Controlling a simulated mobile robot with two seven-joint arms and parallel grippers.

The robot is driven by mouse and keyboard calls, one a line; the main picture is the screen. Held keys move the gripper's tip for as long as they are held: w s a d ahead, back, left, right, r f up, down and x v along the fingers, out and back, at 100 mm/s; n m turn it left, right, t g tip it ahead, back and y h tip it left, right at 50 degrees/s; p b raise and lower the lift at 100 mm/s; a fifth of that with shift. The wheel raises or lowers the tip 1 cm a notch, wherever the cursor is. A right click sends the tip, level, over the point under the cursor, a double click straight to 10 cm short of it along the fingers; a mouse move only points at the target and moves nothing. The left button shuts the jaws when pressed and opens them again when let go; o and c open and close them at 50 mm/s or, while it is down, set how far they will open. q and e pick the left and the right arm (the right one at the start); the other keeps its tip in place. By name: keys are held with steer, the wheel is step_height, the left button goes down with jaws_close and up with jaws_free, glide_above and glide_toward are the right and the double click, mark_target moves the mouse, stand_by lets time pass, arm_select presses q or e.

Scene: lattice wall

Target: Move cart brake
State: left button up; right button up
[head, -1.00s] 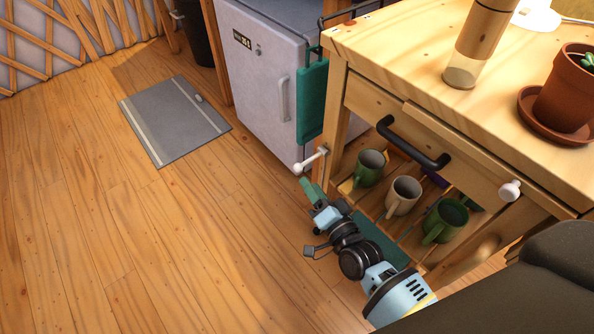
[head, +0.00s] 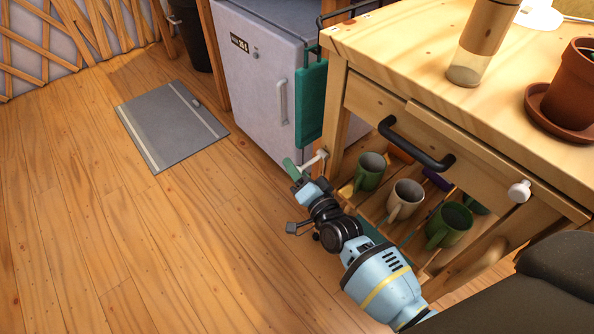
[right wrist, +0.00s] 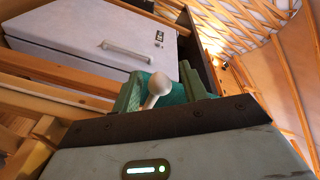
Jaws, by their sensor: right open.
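The wooden cart (head: 495,125) stands at the right in the head view. Its brake lever (head: 313,160), a short white rod with a ball end, sticks out by the cart's left front leg; the ball end is hidden behind my right gripper (head: 294,170). In the right wrist view the white ball knob (right wrist: 158,84) shows between the two green fingers of my right gripper (right wrist: 163,93), which is open around it. I cannot tell whether a finger touches it. My left gripper is not in view.
Green and cream mugs (head: 404,200) stand on the cart's lower shelf. A bottle (head: 481,42) and a potted plant (head: 572,90) stand on top. A black drawer handle (head: 415,145) juts out in front. A grey fridge (head: 262,75) stands behind.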

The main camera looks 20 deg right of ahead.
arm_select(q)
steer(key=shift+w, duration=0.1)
arm_select(e)
jaws_close()
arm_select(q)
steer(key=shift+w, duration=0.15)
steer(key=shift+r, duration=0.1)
